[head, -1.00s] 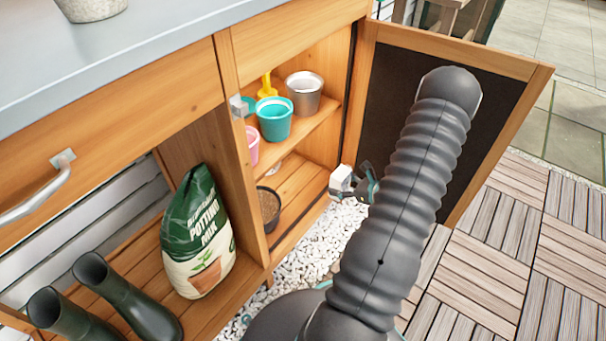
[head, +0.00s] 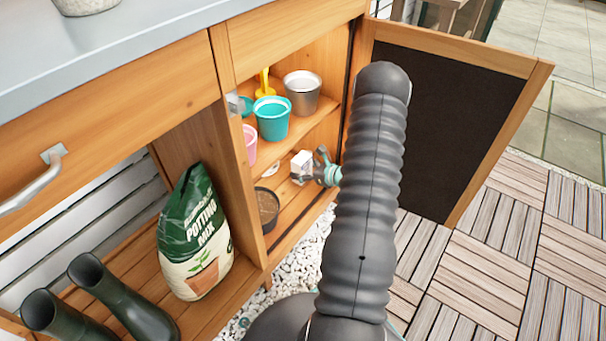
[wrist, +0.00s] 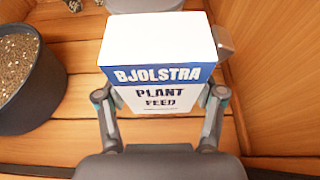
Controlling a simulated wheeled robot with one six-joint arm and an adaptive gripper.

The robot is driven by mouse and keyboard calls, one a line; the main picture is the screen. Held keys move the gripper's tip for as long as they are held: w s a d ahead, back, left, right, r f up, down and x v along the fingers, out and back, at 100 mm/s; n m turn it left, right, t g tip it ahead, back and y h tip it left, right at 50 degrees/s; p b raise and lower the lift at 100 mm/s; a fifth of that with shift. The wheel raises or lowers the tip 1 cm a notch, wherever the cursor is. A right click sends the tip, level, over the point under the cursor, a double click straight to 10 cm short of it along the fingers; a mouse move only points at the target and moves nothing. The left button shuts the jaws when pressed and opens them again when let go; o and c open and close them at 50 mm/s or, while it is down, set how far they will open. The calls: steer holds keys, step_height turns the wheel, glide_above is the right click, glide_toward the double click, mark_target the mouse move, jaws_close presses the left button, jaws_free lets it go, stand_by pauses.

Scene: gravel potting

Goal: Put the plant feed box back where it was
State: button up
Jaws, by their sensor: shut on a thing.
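The plant feed box (wrist: 158,75) is white with a blue band and reads "BJOLSTRA PLANT FEED" in the wrist view. My gripper (wrist: 160,100) is shut on it, with one finger on each side. In the head view the box (head: 302,163) shows as a small white block, with my gripper (head: 318,172) to its right. Box and gripper are at the opening of the cabinet's lower compartment, above its wooden floor (head: 296,208). I cannot tell whether the box touches the floor. My arm hides part of the opening.
A dark pot of soil or gravel (wrist: 18,75) stands left of the box; it also shows in the head view (head: 267,207). The cabinet side wall (wrist: 275,75) is close on the right. Teal (head: 271,118) and metal (head: 302,92) pots stand on the shelf above. The cabinet door (head: 450,120) is open.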

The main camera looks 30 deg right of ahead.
steer(key=shift+f, duration=0.85)
steer(key=shift+f, duration=0.2)
steer(key=o, duration=1.3)
steer(key=shift+r, duration=0.2)
steer(key=shift+s+d+r, duration=0.1)
steer(key=shift+s+d, duration=0.05)
steer(key=shift+s, duration=0.1)
steer(key=p+v, duration=0.1)
steer(key=v, duration=1)
steer(key=shift+s, duration=0.25)
